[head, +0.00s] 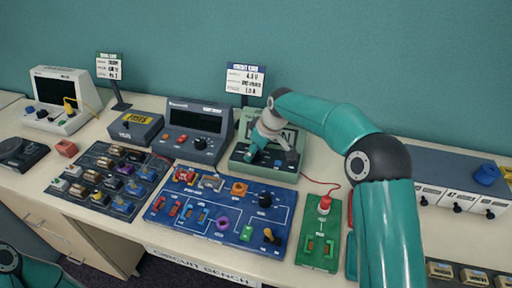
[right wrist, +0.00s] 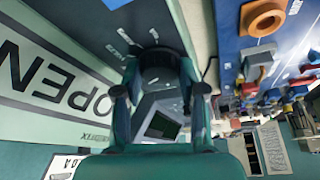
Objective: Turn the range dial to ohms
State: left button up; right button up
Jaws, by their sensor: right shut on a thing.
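The green-cased meter (head: 264,174) stands behind the blue circuit board. My right arm reaches over it and hides part of its display and face. In the right wrist view its display (right wrist: 42,75) reads OPEN. My right gripper (head: 250,156) is at the left part of the meter's face. In the right wrist view, my right gripper (right wrist: 161,88) has its two fingers on either side of the dark range dial (right wrist: 160,60), shut on it. Where the dial points is too unclear to tell. My left gripper is not in view; only part of my left arm shows.
The blue circuit board (head: 190,235) lies in front of the meter, with a green board (head: 311,262) to its right. A grey bench instrument (head: 195,118) stands to the left. A sign (head: 245,79) stands behind.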

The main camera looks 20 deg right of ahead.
jog(key=shift+n+g+y+p, duration=0.35)
jog(key=shift+n+p, duration=0.25)
jog(key=shift+n, duration=0.6)
jog(key=o, duration=1.1)
jog(key=shift+d+r, duration=0.15)
jog(key=shift+r, duration=0.3)
jog(key=v, duration=1.1)
